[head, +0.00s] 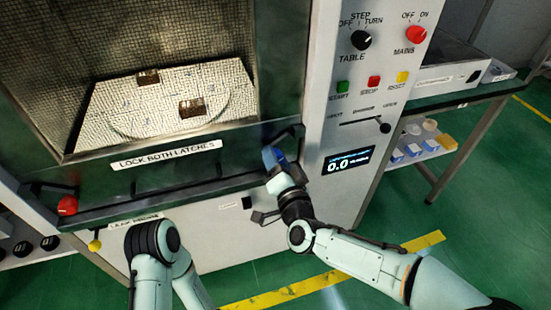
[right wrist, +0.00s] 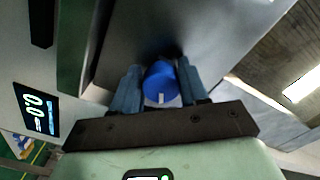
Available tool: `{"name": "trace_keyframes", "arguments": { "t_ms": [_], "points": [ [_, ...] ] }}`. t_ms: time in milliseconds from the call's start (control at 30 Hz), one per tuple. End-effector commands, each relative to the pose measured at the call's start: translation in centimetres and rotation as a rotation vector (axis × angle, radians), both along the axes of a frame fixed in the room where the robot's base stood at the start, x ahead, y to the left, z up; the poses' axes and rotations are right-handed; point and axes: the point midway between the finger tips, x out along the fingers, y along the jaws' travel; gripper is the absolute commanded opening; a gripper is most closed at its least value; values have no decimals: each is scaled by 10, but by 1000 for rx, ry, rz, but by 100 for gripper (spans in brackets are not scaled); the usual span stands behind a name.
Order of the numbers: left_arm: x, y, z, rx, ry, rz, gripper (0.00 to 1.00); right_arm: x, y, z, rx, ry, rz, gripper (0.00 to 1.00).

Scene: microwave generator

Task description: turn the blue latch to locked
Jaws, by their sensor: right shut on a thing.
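The blue latch (head: 268,157) is on the lower right of the microwave door frame, partly hidden by my right gripper (head: 277,164). In the right wrist view, the round blue knob of the latch (right wrist: 160,80) sits between the two fingers of my right gripper (right wrist: 160,88), which is shut on it. A short white mark shows on the knob's near side. I cannot tell from these views whether the latch is locked. My left arm shows at the bottom of the head view, but its gripper does not.
A red latch knob (head: 67,205) is at the door's lower left, with a yellow knob (head: 94,245) below it. A label (head: 166,155) reads "LOCK BOTH LATCHES". The control panel with display (head: 349,161) is right of my gripper. A side table (head: 462,97) stands farther right.

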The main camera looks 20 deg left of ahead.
Motion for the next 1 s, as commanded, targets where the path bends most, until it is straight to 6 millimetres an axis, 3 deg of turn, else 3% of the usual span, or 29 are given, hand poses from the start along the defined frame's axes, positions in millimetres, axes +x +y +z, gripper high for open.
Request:
{"name": "trace_keyframes", "arguments": {
  "t_ms": [800,833,867,900,1000],
  "points": [
    [2,0,2,1,-8,-1,43,0,0,1,-105,-76,1,14],
    [2,0,2,1,-8,-1,43,0,0,1,-104,-75,1,48],
    [2,0,2,1,-8,-1,43,0,0,1,-104,-75,1,58],
    [2,0,2,1,-8,-1,43,0,0,1,-103,-75,1,66],
    [2,0,2,1,-8,-1,43,0,0,1,-103,-73,1,66]
  ]
}}
